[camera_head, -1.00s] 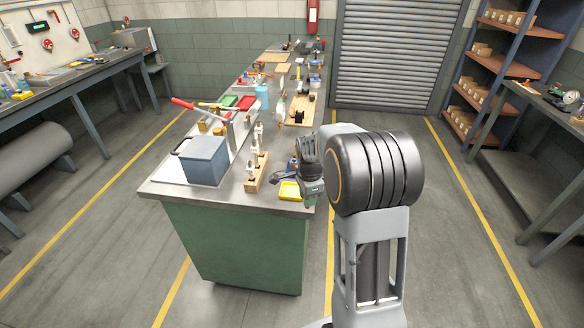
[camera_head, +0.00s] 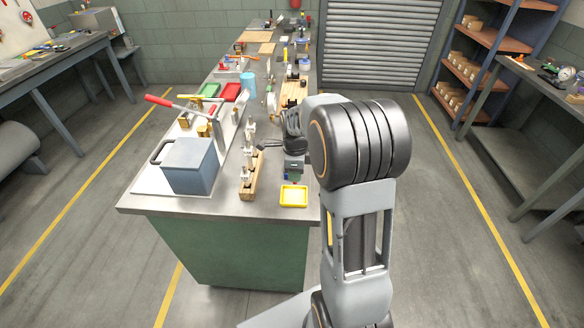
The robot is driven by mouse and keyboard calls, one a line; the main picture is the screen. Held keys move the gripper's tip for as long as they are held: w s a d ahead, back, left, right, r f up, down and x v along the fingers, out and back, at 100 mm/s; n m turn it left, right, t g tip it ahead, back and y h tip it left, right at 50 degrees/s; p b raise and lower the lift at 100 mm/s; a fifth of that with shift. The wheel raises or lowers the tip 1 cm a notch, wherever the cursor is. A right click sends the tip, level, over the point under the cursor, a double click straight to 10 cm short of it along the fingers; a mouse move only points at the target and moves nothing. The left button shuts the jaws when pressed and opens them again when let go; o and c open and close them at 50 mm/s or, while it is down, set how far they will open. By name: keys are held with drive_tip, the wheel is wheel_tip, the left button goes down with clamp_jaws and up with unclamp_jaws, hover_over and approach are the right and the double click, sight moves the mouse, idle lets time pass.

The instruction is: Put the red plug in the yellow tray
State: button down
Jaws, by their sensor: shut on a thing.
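The yellow tray (camera_head: 293,203) is small and shallow. It lies near the front right corner of the green bench's top, and the part of its inside that I see looks empty. My gripper (camera_head: 292,174) is just beyond the tray's far edge, pointing down, partly hidden by my own arm. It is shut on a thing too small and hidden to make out. I cannot pick out the red plug in this view.
A wooden block with upright metal fittings (camera_head: 249,178) stands left of the tray. A blue-grey box (camera_head: 188,166) with a black handle is further left. Bare bench top surrounds the tray's front.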

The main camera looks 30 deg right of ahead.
drive_tip(key=shift+a, duration=0.2)
drive_tip(key=shift+f+b, duration=1.8)
drive_tip(key=shift+f, duration=0.75)
drive_tip(key=shift+f, duration=0.1)
drive_tip(key=shift+f+b, duration=0.55)
drive_tip(key=shift+f, duration=0.05)
drive_tip(key=shift+f, duration=0.25)
drive_tip(key=c, duration=0.8)
unclamp_jaws()
wheel_tip(320, 180, up, 14)
drive_tip(key=shift+f+b, duration=0.1)
drive_tip(key=shift+b, duration=0.2)
